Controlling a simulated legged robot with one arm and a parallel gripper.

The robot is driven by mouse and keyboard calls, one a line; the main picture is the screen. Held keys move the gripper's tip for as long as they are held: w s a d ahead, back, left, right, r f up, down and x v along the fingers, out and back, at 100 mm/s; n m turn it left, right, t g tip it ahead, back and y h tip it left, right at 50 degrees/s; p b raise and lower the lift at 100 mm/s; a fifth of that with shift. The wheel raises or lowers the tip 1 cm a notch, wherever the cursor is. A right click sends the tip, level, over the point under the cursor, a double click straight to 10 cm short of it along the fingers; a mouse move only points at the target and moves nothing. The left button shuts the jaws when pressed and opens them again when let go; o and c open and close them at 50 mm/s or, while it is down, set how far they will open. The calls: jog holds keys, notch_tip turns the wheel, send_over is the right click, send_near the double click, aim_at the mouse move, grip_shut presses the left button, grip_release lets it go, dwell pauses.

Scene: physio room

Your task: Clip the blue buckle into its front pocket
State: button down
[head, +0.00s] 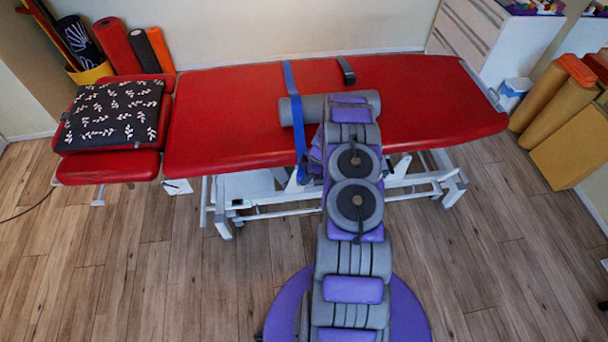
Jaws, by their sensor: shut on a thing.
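A blue strap (289,78) runs across the red treatment table (225,110) from its back edge and hangs over the front edge. Its lower end (300,172) reaches my gripper (314,163), which is low at the table's front edge, mostly hidden behind my own arm. My gripper is shut at the strap's end, where the blue buckle itself cannot be made out. The front pocket is not visible; my arm covers that part of the table's front side.
A short black strap (346,70) lies over the table's back edge. A black patterned cushion (112,115) lies on the left section. The white table frame (270,207) stands below. Rolled mats (560,95) stand at the right. Wooden floor is clear at both front sides.

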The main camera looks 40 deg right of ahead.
jog(key=shift+s+f, duration=0.2)
jog(key=shift+f, duration=0.1)
jog(key=shift+c, duration=2.4)
grip_release()
jog(key=shift+f, duration=0.15)
jog(key=shift+s, duration=0.15)
jog(key=shift+s+a+f, duration=0.1)
jog(key=shift+s+f, duration=0.05)
jog(key=shift+w+p+v, duration=0.2)
jog(key=shift+p+v, duration=0.3)
jog(key=shift+v, duration=2.55)
jog(key=shift+w+p+v, duration=0.25)
jog(key=shift+p+v, duration=0.25)
jog(key=shift+v, duration=2.55)
jog(key=shift+w+p+v, duration=0.2)
jog(key=shift+p+v, duration=0.3)
jog(key=shift+v, duration=2.5)
